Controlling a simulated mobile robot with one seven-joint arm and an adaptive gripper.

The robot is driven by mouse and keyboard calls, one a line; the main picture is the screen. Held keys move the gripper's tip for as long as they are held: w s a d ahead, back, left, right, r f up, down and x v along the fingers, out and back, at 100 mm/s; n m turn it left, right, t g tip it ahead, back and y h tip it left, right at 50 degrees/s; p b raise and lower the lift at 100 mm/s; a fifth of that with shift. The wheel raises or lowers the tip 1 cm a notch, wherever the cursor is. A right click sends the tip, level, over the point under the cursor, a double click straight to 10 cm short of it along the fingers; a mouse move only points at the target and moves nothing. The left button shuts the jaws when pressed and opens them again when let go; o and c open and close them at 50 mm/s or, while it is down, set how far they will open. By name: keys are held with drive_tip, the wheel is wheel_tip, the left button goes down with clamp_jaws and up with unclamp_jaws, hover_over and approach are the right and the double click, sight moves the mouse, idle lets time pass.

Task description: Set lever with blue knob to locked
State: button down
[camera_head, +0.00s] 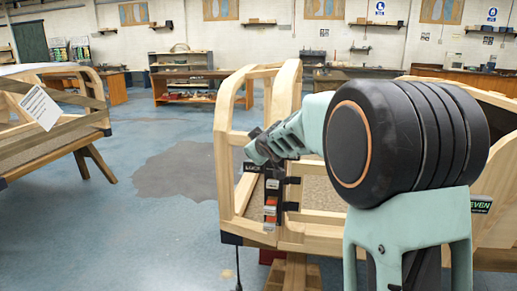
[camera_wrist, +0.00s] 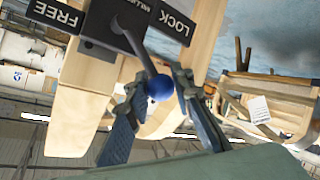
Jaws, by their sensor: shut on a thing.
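The blue knob (camera_wrist: 160,88) is a round ball on the end of a dark metal lever (camera_wrist: 138,48) in the wrist view. The lever comes out of a black plate (camera_wrist: 100,40) on a wooden post. A FREE label (camera_wrist: 57,14) is left of the plate and a LOCK label (camera_wrist: 172,20) is right of it. The lever slants between the labels, its knob end towards the lower right. My gripper (camera_wrist: 158,84) has a finger on each side of the knob and is shut on it. In the head view my gripper (camera_head: 256,156) is at the frame's front post; the knob is hidden.
The wooden bodyframe (camera_head: 228,150) surrounds the work spot, with black and orange fittings (camera_head: 271,205) just below my gripper. Another wooden bodyframe (camera_head: 60,135) stands at the left with a white sheet on it. Blue floor (camera_head: 150,240) lies clear between them. Shelves (camera_head: 185,85) are behind.

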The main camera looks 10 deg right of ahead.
drive_tip(key=shift+w+a+f+n+g+h+b, duration=0.1)
drive_tip(key=shift+a+f+n+g+h+b, duration=0.2)
drive_tip(key=shift+f+n+h+b, duration=0.45)
drive_tip(key=shift+w+a+f+n+g+h+b, duration=0.1)
drive_tip(key=shift+a+f+n+g+h+b, duration=0.1)
drive_tip(key=shift+f+n+g+h+b, duration=0.4)
drive_tip(key=shift+w+a+f+n+g+h+b, duration=0.1)
drive_tip(key=shift+a+f+n+g+h+b, duration=0.15)
drive_tip(key=shift+f+n+h+b, duration=0.65)
drive_tip(key=shift+s+f, duration=0.1)
drive_tip(key=shift+f, duration=0.1)
drive_tip(key=c, duration=1.7)
unclamp_jaws()
drive_tip(key=shift+o, duration=0.2)
drive_tip(key=shift+r, duration=0.1)
